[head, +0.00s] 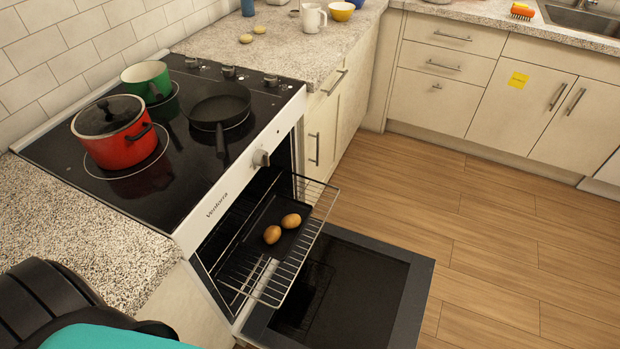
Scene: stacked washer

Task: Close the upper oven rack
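The upper oven rack (258,277) is a wire rack pulled out of the oven (225,235), sticking out over the lowered oven door (385,295). A dark baking tray (268,215) lies on it with two brown, roundish food items (281,228) on top. The rack's back part is inside the oven cavity. Neither gripper's fingers show. Only a black ribbed part and a teal part of my own body are at the lower left, apart from the rack. A second rack cannot be made out.
The stovetop above holds a red lidded pot (113,134), a green pot (147,82) and a black pan (219,108). Oven knobs (261,158) stick out in front. Cabinets (440,95) line the back. The wooden floor (500,235) at right is clear.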

